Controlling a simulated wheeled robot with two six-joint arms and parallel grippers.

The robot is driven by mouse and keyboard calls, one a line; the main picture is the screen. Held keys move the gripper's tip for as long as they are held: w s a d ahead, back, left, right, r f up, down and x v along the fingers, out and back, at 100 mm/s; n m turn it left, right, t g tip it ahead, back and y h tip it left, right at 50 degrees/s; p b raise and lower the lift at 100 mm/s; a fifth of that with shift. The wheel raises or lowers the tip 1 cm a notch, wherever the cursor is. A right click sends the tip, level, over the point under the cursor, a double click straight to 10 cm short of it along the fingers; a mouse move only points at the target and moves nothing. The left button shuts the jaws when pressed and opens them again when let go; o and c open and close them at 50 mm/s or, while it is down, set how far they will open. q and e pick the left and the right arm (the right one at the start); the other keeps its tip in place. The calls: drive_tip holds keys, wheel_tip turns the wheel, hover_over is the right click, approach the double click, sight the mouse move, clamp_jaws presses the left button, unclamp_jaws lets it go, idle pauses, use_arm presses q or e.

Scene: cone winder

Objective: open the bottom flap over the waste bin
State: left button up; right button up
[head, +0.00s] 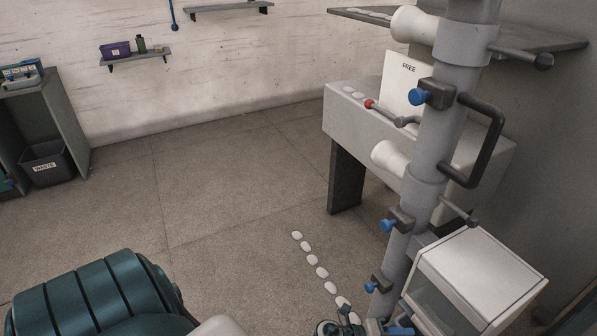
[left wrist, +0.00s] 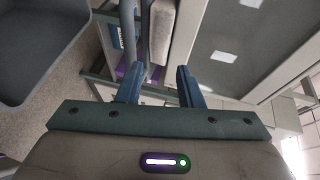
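A dark bin (head: 46,164) labelled WASTE stands inside the open grey cabinet (head: 68,130) at the far left of the head view. I cannot pick out a flap over it. In the left wrist view my left gripper (left wrist: 158,88) has its two blue fingers apart, with nothing clearly held between them. A grey bar (left wrist: 162,30) lies beyond the fingertips, and I cannot tell if they touch it. A dark grey, bin-like shape (left wrist: 38,45) shows at upper left there. My right gripper cannot be made out; only small teal parts show at the head view's bottom edge.
A grey post (head: 437,140) with blue-knobbed clamps and a dark handle (head: 490,140) rises at right. White ovals (head: 317,272) mark the floor; mid-floor is clear.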

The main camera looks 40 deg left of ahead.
use_arm(q)
drive_tip(key=f+v, duration=0.1)
drive_tip(key=v, duration=0.6)
drive_tip(key=s+a+f+n+t+y, duration=0.1)
drive_tip(key=s+a+f+n+y, duration=0.1)
drive_tip(key=a+f+n+y, duration=0.8)
drive_tip(key=s+a+f+n+g+y+p, duration=0.1)
drive_tip(key=s+a+f+n+g, duration=0.3)
drive_tip(key=s+f+n, duration=0.5)
wheel_tip(320, 180, down, 5)
drive_tip(key=shift+s+a+r+p, duration=0.1)
drive_tip(key=shift+s+a+p, duration=0.3)
drive_tip(key=shift+s, duration=0.45)
